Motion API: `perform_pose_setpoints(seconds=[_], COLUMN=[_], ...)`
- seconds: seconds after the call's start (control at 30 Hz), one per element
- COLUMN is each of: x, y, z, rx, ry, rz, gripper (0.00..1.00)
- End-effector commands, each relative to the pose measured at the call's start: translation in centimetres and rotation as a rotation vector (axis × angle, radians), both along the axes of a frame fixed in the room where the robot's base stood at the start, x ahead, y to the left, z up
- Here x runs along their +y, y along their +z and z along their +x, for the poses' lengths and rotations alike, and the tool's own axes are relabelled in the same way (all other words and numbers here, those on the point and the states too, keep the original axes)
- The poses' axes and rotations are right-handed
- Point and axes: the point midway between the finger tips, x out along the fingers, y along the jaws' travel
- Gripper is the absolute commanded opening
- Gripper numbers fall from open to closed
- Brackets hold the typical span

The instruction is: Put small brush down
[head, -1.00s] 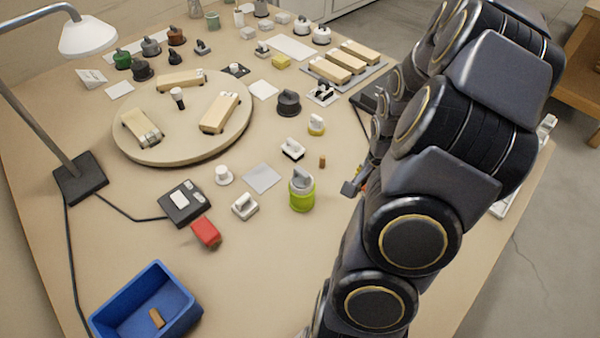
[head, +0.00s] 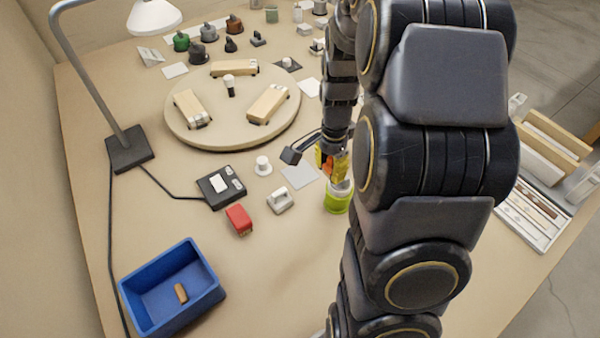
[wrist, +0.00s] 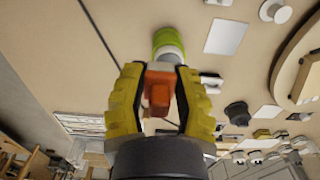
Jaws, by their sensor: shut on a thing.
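My gripper (head: 331,162) is in the middle of the bench in the head view, just behind the lime-green jar (head: 337,203) in the picture. Its yellow fingers also show in the wrist view (wrist: 160,76). They are shut on an orange-red block-shaped piece (wrist: 158,92), which I take to be the small brush; no bristles show. Its orange colour shows only as a small patch in the head view (head: 327,164). The jar also shows past the fingertips in the wrist view (wrist: 165,36). I cannot tell whether the held piece touches anything.
A round board (head: 232,138) with wooden blocks is behind left. A grey card (head: 299,176), white knob (head: 263,166), white handled piece (head: 280,200) and red block (head: 239,219) lie left of the jar. A blue bin (head: 135,283) is front left.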

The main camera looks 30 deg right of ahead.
Motion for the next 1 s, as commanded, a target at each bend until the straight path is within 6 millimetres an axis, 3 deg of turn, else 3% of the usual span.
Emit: perform_pose_setpoints(seconds=[0.2,0.43,0.63,1.0], x=[3.9,3.7,3.3,0.2], y=[-0.1,-3.8,-5.4,-8.5], z=[2.6,2.4,3.1,9.2], rx=[-0.005,-0.001,-0.006,-0.008], ry=[0.013,0.008,0.007,0.008], rz=[-0.009,-0.004,-0.006,-0.008], gripper=[0.07,0.07,0.07,0.07])
